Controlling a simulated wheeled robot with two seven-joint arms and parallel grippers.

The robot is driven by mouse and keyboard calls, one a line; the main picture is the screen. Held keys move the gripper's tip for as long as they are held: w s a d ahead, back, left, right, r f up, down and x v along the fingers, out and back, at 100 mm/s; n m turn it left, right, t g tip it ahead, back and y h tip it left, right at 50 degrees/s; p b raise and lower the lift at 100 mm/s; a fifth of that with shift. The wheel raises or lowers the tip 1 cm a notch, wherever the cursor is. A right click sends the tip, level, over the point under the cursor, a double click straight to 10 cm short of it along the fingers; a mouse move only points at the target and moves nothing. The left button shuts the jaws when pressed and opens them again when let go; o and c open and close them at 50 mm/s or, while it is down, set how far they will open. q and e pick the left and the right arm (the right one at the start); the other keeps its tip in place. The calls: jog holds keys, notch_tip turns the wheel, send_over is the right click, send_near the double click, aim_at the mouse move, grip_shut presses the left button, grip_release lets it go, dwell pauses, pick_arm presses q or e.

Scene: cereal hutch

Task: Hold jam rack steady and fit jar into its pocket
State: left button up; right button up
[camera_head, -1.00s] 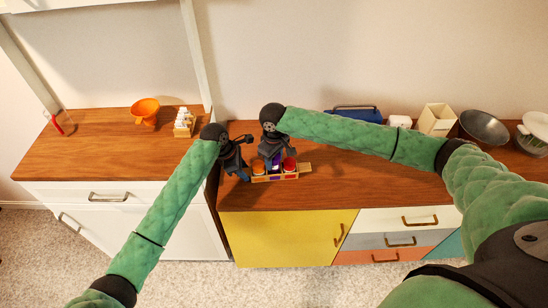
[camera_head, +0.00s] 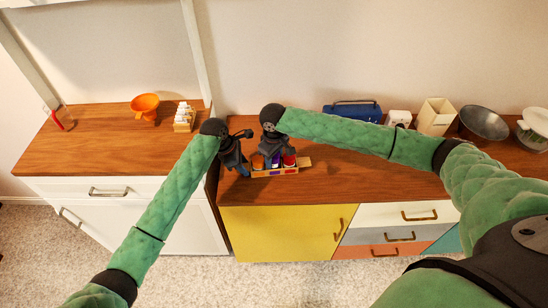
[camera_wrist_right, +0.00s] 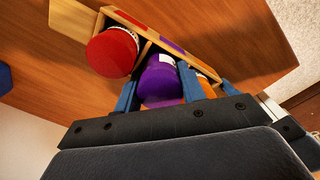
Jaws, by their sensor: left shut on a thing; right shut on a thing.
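The jam rack (camera_head: 275,173) is a small wooden tray on the counter, with a flat tab (camera_wrist_right: 72,18) at one end. A red-lidded jar (camera_head: 289,161) and an orange-lidded jar (camera_head: 257,163) stand in its outer pockets; the red lid (camera_wrist_right: 112,53) and orange lid (camera_wrist_right: 207,86) also show in the right wrist view. My right gripper (camera_head: 274,157) is shut on the purple-lidded jar (camera_wrist_right: 162,82), its blue fingers on either side. This jar is at the middle pocket; its depth there is hidden. My left gripper (camera_head: 244,169) is shut on the rack's left end.
A blue box (camera_head: 352,111), a white canister (camera_head: 399,118), a cream container (camera_head: 436,116) and a metal bowl (camera_head: 483,124) stand along the back right. An orange bowl (camera_head: 145,106) and a small caddy (camera_head: 184,117) stand on the left counter. The counter right of the rack is clear.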

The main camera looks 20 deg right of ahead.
pick_arm(q)
jog(key=shift+d+r, duration=0.1)
jog(key=shift+r, duration=0.05)
pick_arm(e)
jog(key=shift+s+f, duration=0.15)
jog(key=shift+f, duration=0.25)
jog(key=o, duration=1)
jog(key=shift+o, duration=0.6)
jog(key=shift+r, duration=0.2)
notch_tip(320, 180, up, 8)
jog(key=shift+r, duration=0.5)
pick_arm(q)
jog(key=shift+r+p, duration=0.15)
jog(key=shift+p, duration=0.15)
jog(key=o, duration=1.1)
pick_arm(e)
jog(key=shift+r, duration=0.1)
pick_arm(q)
jog(key=shift+r, duration=0.15)
